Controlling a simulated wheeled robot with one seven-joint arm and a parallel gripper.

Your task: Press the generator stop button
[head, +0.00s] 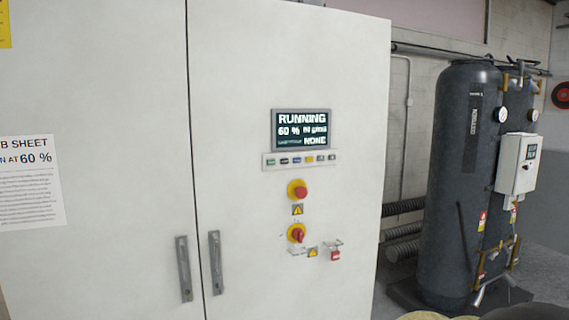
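The generator is a tall white cabinet (100,90) with two doors. Its display (301,129) reads RUNNING, 60 %, and NONE. Below the display is a strip (299,160) with a row of several small coloured buttons; their labels are too small to read. Under it is a red mushroom button (299,190) on a yellow round base. Lower is a red rotary switch (297,233) on a yellow base. A small red padlock-like tag (335,255) hangs beside it. My gripper is not in view.
Two door handles (185,268) and (215,262) stick out at the lower middle. A paper sheet (27,182) is on the left door. Dark tanks (461,180) with a white box (517,163) and corrugated hoses (403,229) stand right of the cabinet.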

